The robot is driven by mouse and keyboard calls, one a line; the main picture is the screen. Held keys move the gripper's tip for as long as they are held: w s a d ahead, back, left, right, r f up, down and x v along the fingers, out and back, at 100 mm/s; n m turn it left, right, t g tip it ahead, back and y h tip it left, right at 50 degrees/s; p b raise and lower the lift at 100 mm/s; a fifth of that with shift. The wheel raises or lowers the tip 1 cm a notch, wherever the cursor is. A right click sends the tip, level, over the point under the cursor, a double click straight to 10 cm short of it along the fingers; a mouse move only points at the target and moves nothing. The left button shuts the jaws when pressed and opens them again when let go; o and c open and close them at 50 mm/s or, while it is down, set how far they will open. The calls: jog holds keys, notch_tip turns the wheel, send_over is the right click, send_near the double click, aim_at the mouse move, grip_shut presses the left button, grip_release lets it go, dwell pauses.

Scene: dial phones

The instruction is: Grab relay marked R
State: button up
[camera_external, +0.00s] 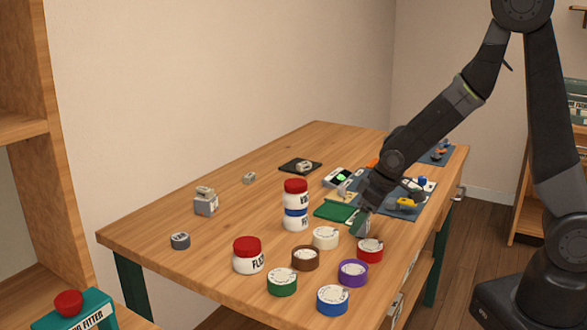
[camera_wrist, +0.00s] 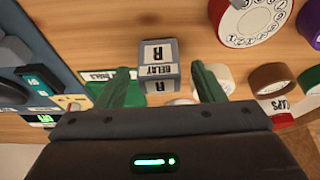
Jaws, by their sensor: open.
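The relay, a small grey block with white labels reading "RELAY" and "R" (camera_wrist: 158,62), stands on the wooden table in the wrist view, upside down in the picture. My gripper (camera_wrist: 160,80) is open, with one green finger on each side of the relay's near part. I cannot tell whether either finger touches it; gaps show at both sides. In the external view my gripper (camera_external: 362,224) is low over the table, just behind the red dial (camera_external: 370,250). The relay cannot be made out there, being hidden by or blended with the gripper.
Several dials crowd close by, including white (camera_external: 325,238), brown (camera_external: 305,257) and purple (camera_external: 352,273). A green board (camera_external: 335,212) and a blue mat with parts (camera_external: 405,212) lie beside the gripper. Red-lidded jars (camera_external: 248,256) stand to the left. The table's left part is mostly clear.

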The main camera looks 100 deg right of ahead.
jog(key=shift+x, duration=0.9)
jog(key=c, duration=1.1)
